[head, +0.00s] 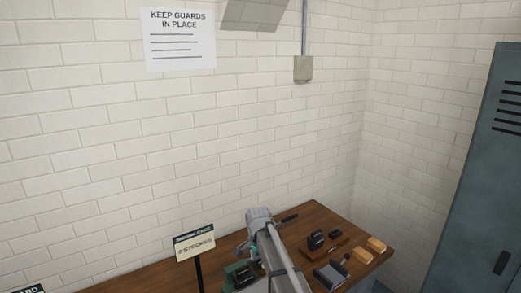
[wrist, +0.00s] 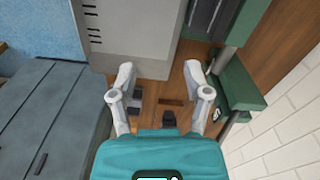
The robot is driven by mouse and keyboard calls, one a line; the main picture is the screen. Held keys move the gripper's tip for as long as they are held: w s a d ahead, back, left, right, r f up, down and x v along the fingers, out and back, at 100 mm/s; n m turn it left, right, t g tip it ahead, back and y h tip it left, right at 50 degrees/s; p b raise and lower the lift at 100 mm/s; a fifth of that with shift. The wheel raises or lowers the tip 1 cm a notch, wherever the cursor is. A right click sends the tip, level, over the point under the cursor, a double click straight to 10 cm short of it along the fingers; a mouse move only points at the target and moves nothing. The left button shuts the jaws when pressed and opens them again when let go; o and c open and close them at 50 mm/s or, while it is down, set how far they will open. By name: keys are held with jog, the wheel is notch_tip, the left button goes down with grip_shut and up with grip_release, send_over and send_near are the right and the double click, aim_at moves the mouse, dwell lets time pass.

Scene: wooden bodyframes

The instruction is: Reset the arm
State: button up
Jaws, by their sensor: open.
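My arm (head: 280,257) rises from the bottom edge in the head view, in front of the wooden bench (head: 322,217). My gripper (wrist: 160,72) shows in the wrist view with its two grey fingers spread wide apart. Nothing sits between the fingertips, so it is open and empty. Beyond and below the fingers I see a brown wooden surface with small dark pieces (wrist: 169,118) on it. I cannot make out the gripper's fingers in the head view.
Black tools (head: 316,240) and tan wooden blocks (head: 376,244) lie on the bench's right part. A sign on a post (head: 195,243) stands left of my arm. A blue-grey locker (head: 490,160) stands at the right. Green parts (wrist: 240,88) are close right of the fingers.

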jog(key=s+d+f+n+b, duration=0.1)
jog(key=s+d+n, duration=0.7)
jog(key=s+d, duration=1)
jog(key=s, duration=0.3)
jog(key=shift+s+f+n, duration=0.25)
jog(key=shift+n, duration=0.15)
